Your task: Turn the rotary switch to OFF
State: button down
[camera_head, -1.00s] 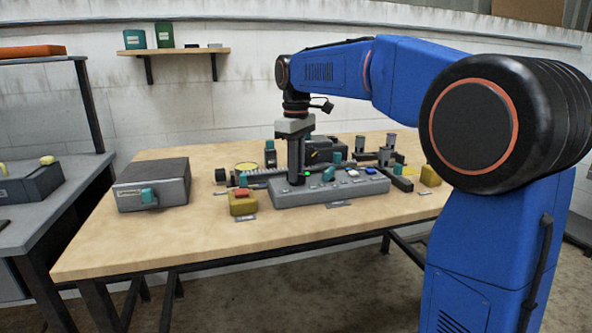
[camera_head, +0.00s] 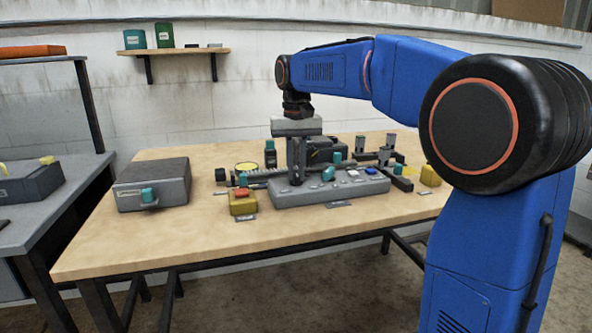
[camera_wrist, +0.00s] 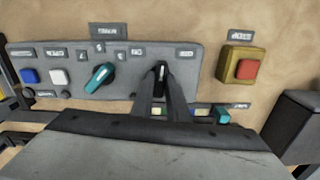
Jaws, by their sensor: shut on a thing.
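The grey control panel (camera_head: 335,191) lies on the wooden table. My gripper (camera_head: 297,181) points down at the panel's left part, shut on a small dark rotary switch. In the wrist view the rotary switch (camera_wrist: 161,71) shows a pale mark between the tips of my gripper (camera_wrist: 162,82).
A yellow box with a red button (camera_head: 242,203) stands left of the panel. A grey box with a teal knob (camera_head: 152,186) is farther left. Blue (camera_wrist: 30,76) and white (camera_wrist: 58,77) buttons are on the panel. Several small items stand behind it. The table's front is clear.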

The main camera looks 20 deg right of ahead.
jog(key=m, duration=0.3)
jog(key=shift+m, duration=2.2)
jog(key=c, duration=1.7)
grip_release()
notch_tip(320, 180, up, 17)
jog(key=shift+r, duration=0.2)
